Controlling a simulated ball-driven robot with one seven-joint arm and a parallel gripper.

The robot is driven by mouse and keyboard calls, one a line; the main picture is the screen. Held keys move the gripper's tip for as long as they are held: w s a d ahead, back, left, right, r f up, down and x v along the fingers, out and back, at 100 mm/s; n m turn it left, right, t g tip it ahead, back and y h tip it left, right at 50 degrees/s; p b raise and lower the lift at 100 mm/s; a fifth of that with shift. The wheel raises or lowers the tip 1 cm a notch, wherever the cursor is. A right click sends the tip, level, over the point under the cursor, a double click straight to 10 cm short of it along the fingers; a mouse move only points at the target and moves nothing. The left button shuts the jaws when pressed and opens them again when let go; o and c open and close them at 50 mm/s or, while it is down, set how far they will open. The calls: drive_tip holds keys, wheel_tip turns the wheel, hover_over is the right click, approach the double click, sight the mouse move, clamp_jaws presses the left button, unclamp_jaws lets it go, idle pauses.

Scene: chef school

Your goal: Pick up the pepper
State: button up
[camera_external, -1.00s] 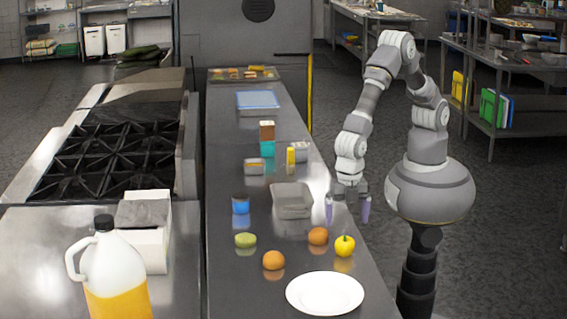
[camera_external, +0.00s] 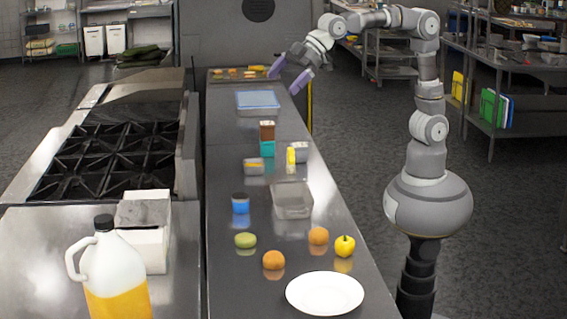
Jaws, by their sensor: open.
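A small yellow rounded thing with a dark stem, which looks like the pepper (camera_external: 344,246), sits on the steel counter (camera_external: 235,290) near its right edge, just behind the white plate. My gripper (camera_external: 288,75) is open and empty, with two purple fingers spread apart. It is raised in the picture over the far end of the counter, well away from the pepper. Nothing hides the pepper.
An orange (camera_external: 318,236) sits close left of the pepper. Another orange (camera_external: 273,260), a green fruit (camera_external: 245,240), a blue-lidded jar (camera_external: 240,204), a clear tray (camera_external: 292,200) and a white plate (camera_external: 325,293) are on the counter. Small containers (camera_external: 267,148) stand farther back.

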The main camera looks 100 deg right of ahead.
drive_tip(key=s+d+r+m+t+h+b, duration=0.1)
drive_tip(key=s+d+r+m+t+b, duration=0.2)
drive_tip(key=d+r, duration=0.6)
drive_tip(key=shift+s+d+r+m+t+b, duration=0.2)
drive_tip(key=shift+s+d+m+t+b, duration=0.25)
drive_tip(key=shift+s, duration=0.2)
drive_tip(key=s+d+r+m+t, duration=0.1)
drive_tip(key=s+d+r, duration=0.1)
drive_tip(key=s+d+r+m+h+b, duration=0.1)
drive_tip(key=s+d+r, duration=0.1)
drive_tip(key=r, duration=0.1)
drive_tip(key=s+d+r+m+t+b, duration=0.1)
drive_tip(key=s+d+r, duration=0.1)
drive_tip(key=shift+s+r+t+h, duration=0.25)
drive_tip(key=shift+s+t+h, duration=0.05)
drive_tip(key=shift+t, duration=0.05)
drive_tip(key=shift+c, duration=1.4)
